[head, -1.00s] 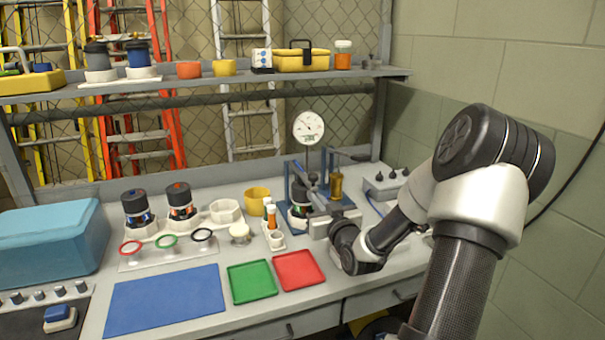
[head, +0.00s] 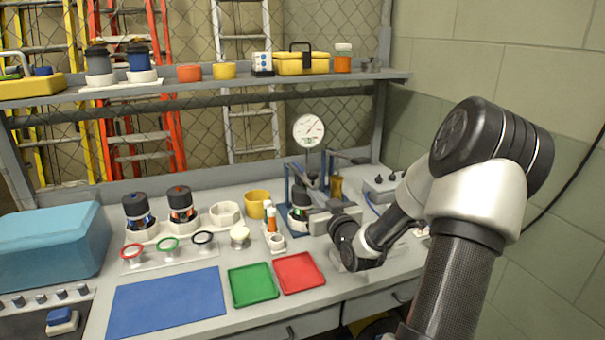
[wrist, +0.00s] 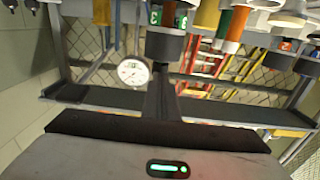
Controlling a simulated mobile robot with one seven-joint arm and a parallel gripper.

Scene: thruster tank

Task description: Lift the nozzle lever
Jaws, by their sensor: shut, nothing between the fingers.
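A test stand with a blue base (head: 297,243) and a round white dial gauge (head: 308,129) stands at the back right of the bench. A black thruster with a green band (head: 299,199) sits in it. A short dark-ended lever (head: 360,160) juts out at the stand's right; whether this is the nozzle lever I cannot tell. My gripper (head: 314,195) is at the front of the stand, its fingers hard to make out among the parts. In the wrist view, my gripper's closed dark fingers (wrist: 163,78) point toward the thruster (wrist: 165,45), with the gauge (wrist: 133,71) beside them. No lever is clear there.
A yellow cup (head: 257,204) and a small white holder with an orange-banded vial (head: 272,222) stand left of the stand. A grey box with knobs (head: 383,187) stands to its right. Green (head: 252,284) and red (head: 298,272) trays lie in front.

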